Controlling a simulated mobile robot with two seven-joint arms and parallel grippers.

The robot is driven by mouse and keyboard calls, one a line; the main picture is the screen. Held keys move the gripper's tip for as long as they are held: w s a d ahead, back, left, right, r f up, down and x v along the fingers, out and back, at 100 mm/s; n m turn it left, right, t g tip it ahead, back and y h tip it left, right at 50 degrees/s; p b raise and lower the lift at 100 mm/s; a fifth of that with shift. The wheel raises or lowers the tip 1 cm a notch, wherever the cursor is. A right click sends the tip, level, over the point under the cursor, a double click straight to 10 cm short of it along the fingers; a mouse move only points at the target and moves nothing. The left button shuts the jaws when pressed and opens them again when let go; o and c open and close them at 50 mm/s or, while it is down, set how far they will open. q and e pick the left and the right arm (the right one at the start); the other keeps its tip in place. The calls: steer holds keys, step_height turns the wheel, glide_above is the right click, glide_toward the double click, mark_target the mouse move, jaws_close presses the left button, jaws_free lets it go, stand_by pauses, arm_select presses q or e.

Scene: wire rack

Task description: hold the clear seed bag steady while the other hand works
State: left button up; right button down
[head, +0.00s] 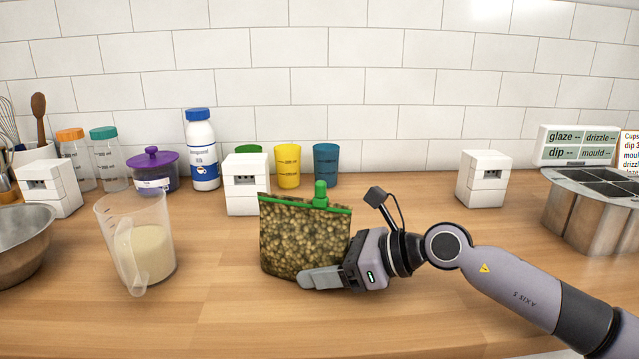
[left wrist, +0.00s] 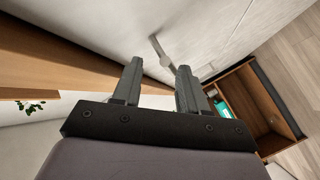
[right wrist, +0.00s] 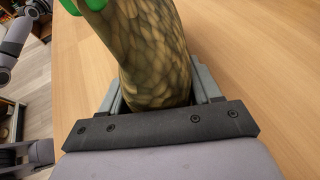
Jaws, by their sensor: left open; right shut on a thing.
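The clear seed bag (head: 303,238) stands upright on the wooden counter, full of greenish-brown seeds, with a green top strip and a green spout cap (head: 320,193). My right gripper (head: 322,279) is shut on the bag's lower right part. In the right wrist view the bag (right wrist: 155,55) sits between the fingers (right wrist: 160,95). My left gripper (left wrist: 158,80) shows only in the left wrist view, open and empty, away from the bag, with a pale panel and a bar handle beyond it.
A measuring jug (head: 150,245) with pale contents stands left of the bag, beside a metal bowl (head: 22,245). White block stacks (head: 245,185), cups (head: 287,165) and a white bottle (head: 201,150) stand behind. A metal divided container (head: 590,220) is at right. The front counter is clear.

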arm_select(q)
steer(key=s+a+r+n+g+y, duration=0.1)
steer(key=s+a+r+n+y, duration=0.15)
steer(key=r, duration=0.45)
steer(key=s+a+r+n+g+y, duration=0.1)
steer(key=s+a+r+n+y, duration=0.2)
steer(key=r, duration=0.4)
steer(key=s+a+r+n+g+y, duration=0.1)
steer(key=a+r+n+y, duration=0.2)
steer(key=r, duration=0.5)
steer(key=w+d+r+m+t+h, duration=0.2)
steer(key=w+d+r+m+t, duration=0.35)
steer(key=w+d+r, duration=0.35)
steer(key=w+d+r+m+t+h, duration=0.2)
steer(key=w+d+r+m+t, duration=0.35)
steer(key=d, duration=0.65)
steer(key=w+d+f+m+t+h, duration=0.1)
steer(key=w+d+m+t+h, duration=0.1)
steer(key=w+d+m+h, duration=0.3)
steer(key=d+m+t+h, duration=0.1)
steer(key=d+m, duration=0.1)
steer(key=d, duration=0.4)
steer(key=m+g+h, duration=0.6)
steer(key=m+h, duration=0.8)
steer(key=h, duration=0.3)
glide_toward(319, 189)
steer(key=shift+x, duration=5.4)
